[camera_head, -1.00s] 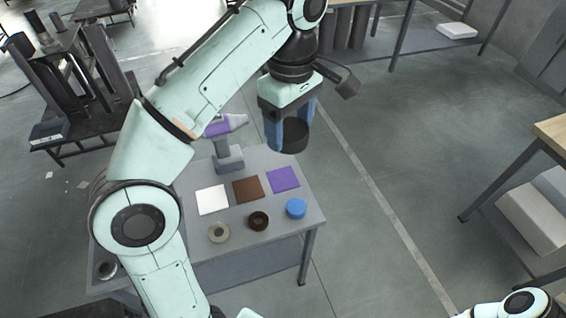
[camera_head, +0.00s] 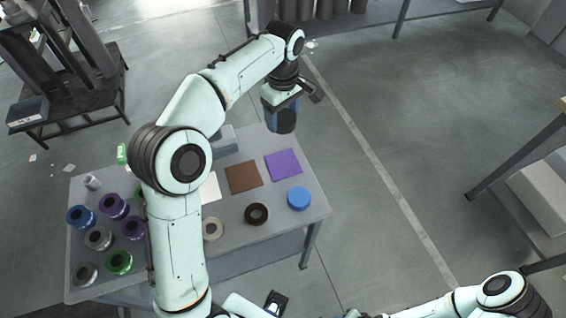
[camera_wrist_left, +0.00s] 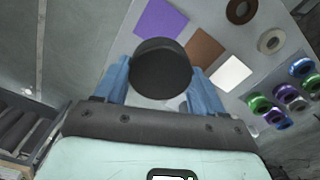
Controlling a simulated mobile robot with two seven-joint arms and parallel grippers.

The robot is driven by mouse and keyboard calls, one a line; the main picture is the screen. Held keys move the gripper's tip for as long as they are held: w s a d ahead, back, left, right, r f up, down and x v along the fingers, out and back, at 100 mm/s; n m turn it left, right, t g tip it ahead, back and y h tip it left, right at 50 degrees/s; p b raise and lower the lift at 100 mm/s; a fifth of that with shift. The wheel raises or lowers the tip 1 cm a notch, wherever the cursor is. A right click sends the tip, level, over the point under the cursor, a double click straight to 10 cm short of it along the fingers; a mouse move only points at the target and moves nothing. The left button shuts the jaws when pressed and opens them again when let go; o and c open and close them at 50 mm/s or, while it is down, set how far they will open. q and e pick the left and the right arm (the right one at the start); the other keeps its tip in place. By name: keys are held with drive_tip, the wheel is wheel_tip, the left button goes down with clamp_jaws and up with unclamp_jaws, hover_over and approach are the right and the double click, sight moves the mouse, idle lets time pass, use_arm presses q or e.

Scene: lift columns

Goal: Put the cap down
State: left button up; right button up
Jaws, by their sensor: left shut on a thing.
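A black round cap (camera_head: 284,122) is held between the blue fingers of my left gripper (camera_head: 281,110). In the left wrist view the cap (camera_wrist_left: 161,68) sits between the fingertips of the gripper (camera_wrist_left: 162,85), above and apart from the table. On the grey table (camera_head: 318,208) lie a purple square (camera_head: 284,164), a brown square (camera_head: 244,177) and a white square (camera_head: 210,188), partly hidden by my arm. All three squares look bare. Part of my right arm shows at the bottom right; its gripper cannot be made out.
Along the table front lie a blue disc (camera_head: 299,198), a dark ring (camera_head: 256,213) and a beige ring (camera_head: 212,229). Several coloured spools (camera_head: 119,262) crowd the left end. A dark stand (camera_head: 75,95) is at the upper left. Floor right of the table is clear.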

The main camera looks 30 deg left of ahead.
use_arm(q)
drive_tip(key=b, duration=0.2)
approach(283, 164)
drive_tip(key=shift+f+b, duration=0.3)
drive_tip(key=shift+f, duration=2.65)
use_arm(e)
drive_tip(key=shift+s+f, duration=0.35)
drive_tip(key=shift+f, duration=0.5)
drive_tip(key=shift+s+f, duration=0.35)
drive_tip(key=shift+f, duration=0.45)
use_arm(q)
drive_tip(key=shift+f, duration=0.15)
drive_tip(key=o, duration=1.2)
drive_tip(key=shift+c, duration=0.2)
use_arm(e)
drive_tip(key=shift+f, duration=0.1)
